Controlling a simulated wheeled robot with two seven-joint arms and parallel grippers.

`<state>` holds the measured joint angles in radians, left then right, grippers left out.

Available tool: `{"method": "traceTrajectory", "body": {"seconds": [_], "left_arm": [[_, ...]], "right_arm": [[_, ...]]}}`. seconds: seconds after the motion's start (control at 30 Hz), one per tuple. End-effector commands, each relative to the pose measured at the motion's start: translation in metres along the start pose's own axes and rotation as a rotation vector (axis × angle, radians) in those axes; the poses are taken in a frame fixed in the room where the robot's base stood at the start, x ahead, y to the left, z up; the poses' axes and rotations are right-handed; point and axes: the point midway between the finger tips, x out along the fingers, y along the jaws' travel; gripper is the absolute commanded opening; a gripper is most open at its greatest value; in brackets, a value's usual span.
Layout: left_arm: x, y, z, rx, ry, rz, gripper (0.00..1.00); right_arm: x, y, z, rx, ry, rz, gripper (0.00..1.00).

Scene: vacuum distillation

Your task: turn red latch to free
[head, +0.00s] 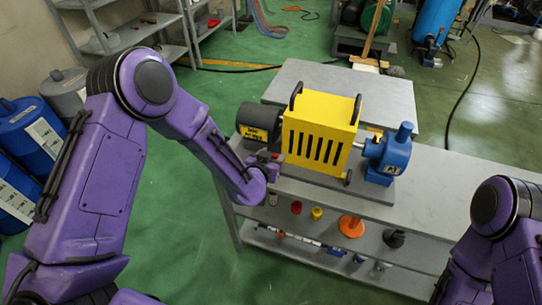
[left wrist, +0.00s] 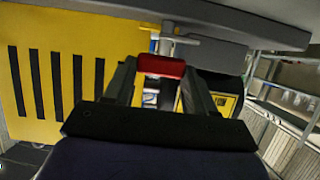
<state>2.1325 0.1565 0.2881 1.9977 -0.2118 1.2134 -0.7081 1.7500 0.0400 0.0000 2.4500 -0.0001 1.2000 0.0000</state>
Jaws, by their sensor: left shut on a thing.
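The red latch (left wrist: 162,66) shows in the left wrist view as a short red bar between my gripper's fingers, by a pale rod. My left gripper (left wrist: 160,78) is shut on it. In the head view my left gripper (head: 270,161) is at the left front side of the yellow slotted guard (head: 318,128), and the latch is mostly hidden there. The guard also shows in the left wrist view (left wrist: 60,75), to the left of the fingers. My right arm is at the lower right of the head view; its gripper is out of the picture.
The guard stands between a dark motor (head: 258,122) and a blue pump (head: 388,156) on a grey bench (head: 450,190). A lower shelf holds an orange funnel-like part (head: 351,226) and several small parts. Blue drums (head: 30,130) stand at the left. The bench's right part is clear.

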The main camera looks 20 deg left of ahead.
Motion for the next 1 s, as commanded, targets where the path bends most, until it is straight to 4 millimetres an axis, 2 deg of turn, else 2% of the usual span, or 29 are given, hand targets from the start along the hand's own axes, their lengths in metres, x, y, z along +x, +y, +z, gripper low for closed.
{"method": "traceTrajectory", "body": {"seconds": [0.53,0.57,0.87,1.0], "left_arm": [[0.000,0.000,0.000,-0.014,0.000,-0.028,0.25],[0.000,0.000,0.000,-0.013,0.000,-0.027,0.65],[-0.001,0.000,0.000,-0.012,0.000,-0.026,0.66],[-0.017,0.002,0.001,-0.011,0.001,-0.024,0.66]], "right_arm": [[0.000,0.000,0.000,0.000,0.000,0.000,0.43],[0.000,0.000,0.000,0.000,0.000,0.000,0.43],[0.000,0.000,0.000,0.000,0.000,0.000,0.43],[0.004,0.000,0.002,0.000,0.000,0.000,0.43]]}}
